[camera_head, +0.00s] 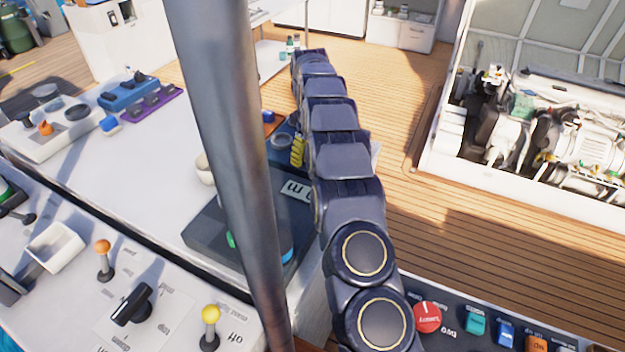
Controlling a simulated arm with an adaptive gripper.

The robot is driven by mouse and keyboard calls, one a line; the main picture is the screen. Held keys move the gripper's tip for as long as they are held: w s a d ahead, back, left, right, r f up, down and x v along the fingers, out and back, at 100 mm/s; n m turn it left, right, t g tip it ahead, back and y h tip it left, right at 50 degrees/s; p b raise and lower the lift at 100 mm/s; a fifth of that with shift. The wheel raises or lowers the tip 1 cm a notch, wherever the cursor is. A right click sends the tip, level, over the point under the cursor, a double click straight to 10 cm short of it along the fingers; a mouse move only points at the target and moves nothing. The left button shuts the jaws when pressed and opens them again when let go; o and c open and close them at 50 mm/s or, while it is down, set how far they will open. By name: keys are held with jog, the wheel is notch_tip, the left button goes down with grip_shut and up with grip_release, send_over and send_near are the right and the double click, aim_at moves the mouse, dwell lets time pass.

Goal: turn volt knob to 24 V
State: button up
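No knob with a readable volt or 24 V label shows. A black rotary knob (132,303) with a lever-like handle sits on the white panel at the lower left, with small labels around it too small to read surely. A round red knob (427,317) with a white mark is on the dark panel at the lower right. I cannot tell whether either is the volt knob. My arm runs from the bottom centre up to the top centre, over the bench's right edge. My gripper cannot be made out at its far end.
Orange-topped (103,260) and yellow-topped (210,328) levers flank the black knob. A grey pole (225,150) crosses the view and hides part of the white bench (130,175). An open engine hatch (540,130) is at the upper right. Wooden deck between is clear.

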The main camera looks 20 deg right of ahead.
jog(key=n, duration=0.5)
jog(key=shift+r+n, duration=0.1)
jog(key=shift+n, duration=0.6)
notch_tip(320, 180, up, 8)
jog(key=shift+s+a+f, duration=0.1)
jog(key=shift+s, duration=0.05)
jog(key=s+a+r+m, duration=0.2)
jog(key=s+r, duration=0.1)
jog(key=s, duration=0.5)
jog(key=s+a+r+m+g, duration=0.1)
jog(key=s+a+r+m, duration=0.1)
jog(key=s, duration=0.7)
jog(key=s+a+r+m, duration=0.3)
jog(key=s+a+r, duration=0.1)
jog(key=s, duration=0.4)
jog(key=shift+s+y, duration=0.25)
jog(key=shift+y, duration=0.05)
jog(key=shift+r, duration=0.1)
